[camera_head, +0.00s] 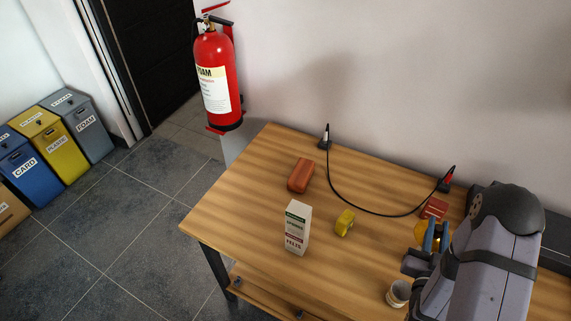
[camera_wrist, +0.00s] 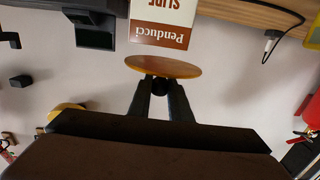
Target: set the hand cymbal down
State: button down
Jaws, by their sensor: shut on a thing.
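The hand cymbal is a thin golden-orange disc (camera_wrist: 163,66). It is seen nearly edge-on in the wrist view, at the tips of my gripper (camera_wrist: 160,88). The two dark fingers are shut on it at its near side. In the head view, part of the yellow cymbal (camera_head: 419,231) shows beside my gripper (camera_head: 436,236), over the right part of the wooden table (camera_head: 260,200). The fingers and arm hide the rest of it. I cannot tell the exact gap between cymbal and tabletop.
A red-brown box (camera_head: 434,208) stands just behind the cymbal. A cup (camera_head: 398,292) is in front, near my arm. A white carton (camera_head: 297,227), yellow object (camera_head: 345,222), brown case (camera_head: 301,175) and black cable (camera_head: 372,210) lie leftward. Bare wood lies between the yellow object and cup.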

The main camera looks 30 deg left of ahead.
jog(key=w+a+r+n+y, duration=0.1)
jog(key=a+r+y, duration=0.15)
jog(key=a, duration=0.45)
jog(key=w+a+r+n+y, duration=0.1)
jog(key=w+a+r, duration=0.15)
jog(key=a, duration=0.35)
jog(key=n+g+y+b, duration=0.3)
jog(key=n+y+b, duration=0.25)
jog(key=b, duration=0.85)
send_over(234, 218)
notch_tip(234, 218, down, 7)
jog(key=shift+m, duration=0.45)
jog(key=shift+f, duration=0.2)
jog(key=shift+f+p, duration=0.35)
jog(key=shift+f, duration=4.35)
